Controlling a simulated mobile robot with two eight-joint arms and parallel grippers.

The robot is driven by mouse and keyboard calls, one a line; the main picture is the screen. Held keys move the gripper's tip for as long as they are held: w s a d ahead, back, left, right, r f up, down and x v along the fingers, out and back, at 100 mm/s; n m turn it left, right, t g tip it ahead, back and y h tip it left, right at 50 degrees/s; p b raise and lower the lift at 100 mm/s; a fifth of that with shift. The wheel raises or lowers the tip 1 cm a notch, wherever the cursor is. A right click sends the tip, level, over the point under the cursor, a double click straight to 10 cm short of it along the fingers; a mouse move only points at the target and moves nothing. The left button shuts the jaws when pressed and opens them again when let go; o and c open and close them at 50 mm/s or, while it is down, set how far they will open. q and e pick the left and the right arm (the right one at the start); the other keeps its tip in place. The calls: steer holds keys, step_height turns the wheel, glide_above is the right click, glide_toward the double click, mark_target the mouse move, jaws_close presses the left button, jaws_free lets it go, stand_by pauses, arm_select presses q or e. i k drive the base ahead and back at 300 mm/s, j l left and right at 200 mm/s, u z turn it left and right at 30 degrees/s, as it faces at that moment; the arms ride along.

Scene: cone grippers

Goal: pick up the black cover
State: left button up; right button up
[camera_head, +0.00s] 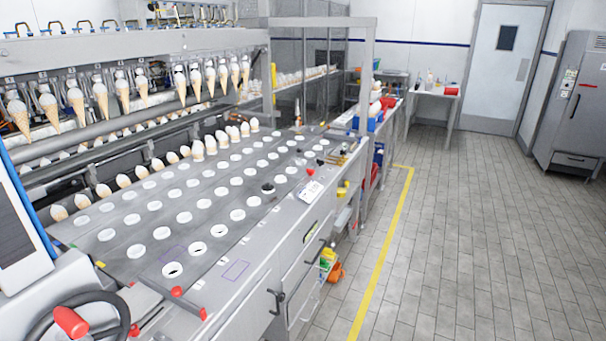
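A small dark round piece (268,188), which looks like the black cover, lies at one of the round holes on the right part of the grey machine top (130,218). It is too small to tell whether it sits in the hole or on it. White round discs or rings fill the other holes around it. Neither of my grippers shows in the head view, and nothing is seen touching the dark piece.
Cone grippers (122,90) holding cones hang over the machine's far left side, with a row of cones below. Small red knobs (177,291) stand at the near edge. A white panel (17,235) stands at left. The tiled floor (470,240) at right is clear.

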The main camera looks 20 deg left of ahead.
mark_target(267, 187)
steer(key=i, duration=1.7)
steer(key=i+u, duration=0.15)
steer(key=i, duration=0.3)
steer(key=i+l+u, duration=0.15)
steer(key=i, duration=0.35)
steer(key=i+l+u, duration=0.1)
steer(key=i, duration=0.35)
steer(key=u, duration=1.8)
